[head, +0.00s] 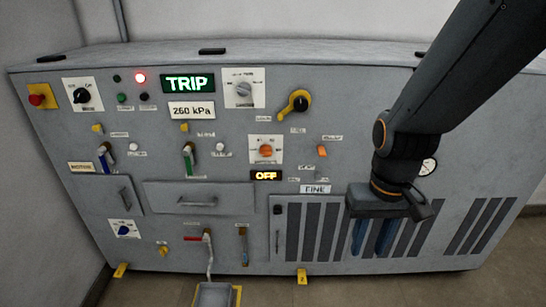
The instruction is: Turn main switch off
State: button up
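The grey panel (330,75) carries several rotary switches; their small labels are too blurred to tell which is the main switch. A black knob on a white plate (82,96) is at the upper left. A grey knob on a white plate (243,88) is at the top middle. A black knob with a yellow lever (297,102) is right of it. An orange knob on a white plate (265,150) sits above a lit OFF display (266,175). My gripper (372,240) is at the lower right, before the vents, away from these knobs. Its two fingers point down, apart and empty.
A red emergency button (37,98) is at the far left. Drawer handles and several levers protrude lower down. A pedal (215,295) stands at the front.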

aim_at(81, 96)
jog(key=u, duration=1.6)
jog(key=k, duration=0.2)
jog(key=u, duration=0.5)
jog(key=i, duration=0.7)
jog(key=z, duration=0.65)
jog(key=i, duration=0.5)
jog(key=z, duration=0.35)
